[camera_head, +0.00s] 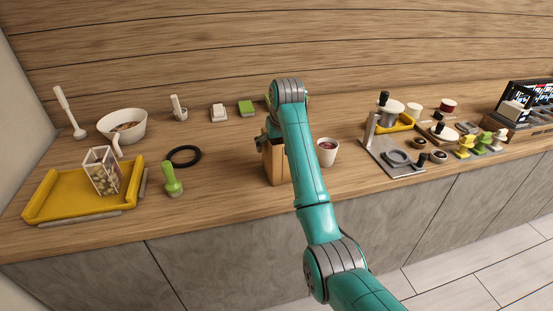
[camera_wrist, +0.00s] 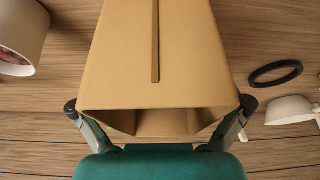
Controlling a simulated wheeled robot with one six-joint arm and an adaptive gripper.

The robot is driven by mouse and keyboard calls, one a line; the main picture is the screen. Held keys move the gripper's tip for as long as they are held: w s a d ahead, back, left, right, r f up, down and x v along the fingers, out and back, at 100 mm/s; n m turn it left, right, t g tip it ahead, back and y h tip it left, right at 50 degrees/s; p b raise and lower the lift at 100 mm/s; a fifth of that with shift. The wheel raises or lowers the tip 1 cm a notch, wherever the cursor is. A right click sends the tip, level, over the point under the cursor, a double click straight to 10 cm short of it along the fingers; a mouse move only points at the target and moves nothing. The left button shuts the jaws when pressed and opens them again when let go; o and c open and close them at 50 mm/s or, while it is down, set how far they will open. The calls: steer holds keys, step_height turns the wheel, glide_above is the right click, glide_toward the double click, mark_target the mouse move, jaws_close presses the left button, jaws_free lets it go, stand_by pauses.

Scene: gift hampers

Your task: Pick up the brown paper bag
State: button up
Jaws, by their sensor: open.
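The brown paper bag (camera_head: 275,164) stands on the wooden counter, partly hidden behind my arm in the head view. In the wrist view the brown paper bag (camera_wrist: 190,50) fills the middle, its open mouth towards me and a dark vertical strip on its side. My gripper (camera_wrist: 159,105) is open, with one dark fingertip at the left side of the bag's mouth and one at the right. I cannot tell whether either fingertip touches the bag. In the head view my arm hides most of the gripper.
A white cup with dark red contents (camera_head: 326,150) stands close to the bag's right. A grey stand (camera_head: 376,145) is further right. Bare counter lies between bag and ring.

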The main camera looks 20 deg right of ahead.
steer(key=shift+f, duration=0.15)
steer(key=c, duration=1.7)
steer(key=shift+s+f, duration=0.1)
steer(key=shift+f, duration=0.15)
steer(key=shift+r, duration=3.1)
steer(key=shift+c, duration=1)
steer(key=shift+r, duration=2.3)
